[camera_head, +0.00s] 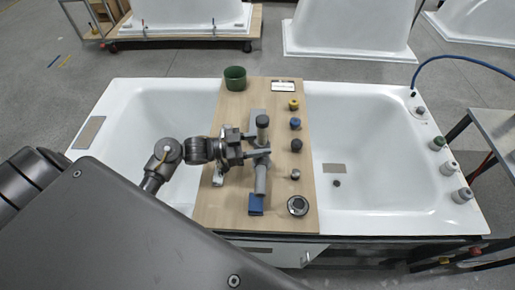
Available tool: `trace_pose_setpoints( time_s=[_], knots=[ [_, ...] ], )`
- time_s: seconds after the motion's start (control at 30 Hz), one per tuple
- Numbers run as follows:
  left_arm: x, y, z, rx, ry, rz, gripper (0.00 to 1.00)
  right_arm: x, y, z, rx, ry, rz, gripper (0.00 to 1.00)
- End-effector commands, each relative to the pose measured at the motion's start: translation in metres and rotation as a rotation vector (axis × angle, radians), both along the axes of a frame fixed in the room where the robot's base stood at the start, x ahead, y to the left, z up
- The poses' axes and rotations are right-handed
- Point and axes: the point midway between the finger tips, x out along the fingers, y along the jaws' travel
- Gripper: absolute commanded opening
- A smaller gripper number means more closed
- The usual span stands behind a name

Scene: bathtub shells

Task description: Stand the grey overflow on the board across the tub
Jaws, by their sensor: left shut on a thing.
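The board (225,205) lies across the white tub (375,130). My left gripper (258,145) reaches in from the left over the middle of the board. It is shut on a grey tube-like piece (261,180), which looks like the grey overflow. Its lower part shows below the fingers, and the fingers hide its middle. A dark round cap (262,121) shows just above the fingers; I cannot tell if it belongs to the same piece. I cannot tell whether the tube touches the board. My right gripper is not in view.
A green cup (235,78) stands at the board's far left corner. Several small caps, one yellow (293,104), line its right side, with a dark round fitting (298,205) near the front. A blue block (256,205) lies below the tube. Bottles (449,168) stand on the tub's right rim.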

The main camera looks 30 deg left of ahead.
Motion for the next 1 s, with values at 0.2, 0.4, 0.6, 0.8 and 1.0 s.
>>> trace_pose_setpoints(
  time_s=[0.2,0.4,0.6,0.8,1.0],
  knots=[
    [-0.001,0.004,-0.005,0.001,0.001,0.001,0.07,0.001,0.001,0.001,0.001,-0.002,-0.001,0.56],
    [-0.002,0.007,-0.029,-0.003,0.004,0.002,0.07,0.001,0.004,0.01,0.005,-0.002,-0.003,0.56],
    [-0.002,0.007,-0.039,0.001,-0.001,0.001,0.07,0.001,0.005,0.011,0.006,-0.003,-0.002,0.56],
    [-0.002,0.007,-0.04,0.001,-0.001,0.001,0.07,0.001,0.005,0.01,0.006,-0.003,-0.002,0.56],
    [-0.002,0.007,-0.042,0.001,0.001,0.002,0.56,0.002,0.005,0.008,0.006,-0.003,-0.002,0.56]
  ],
)
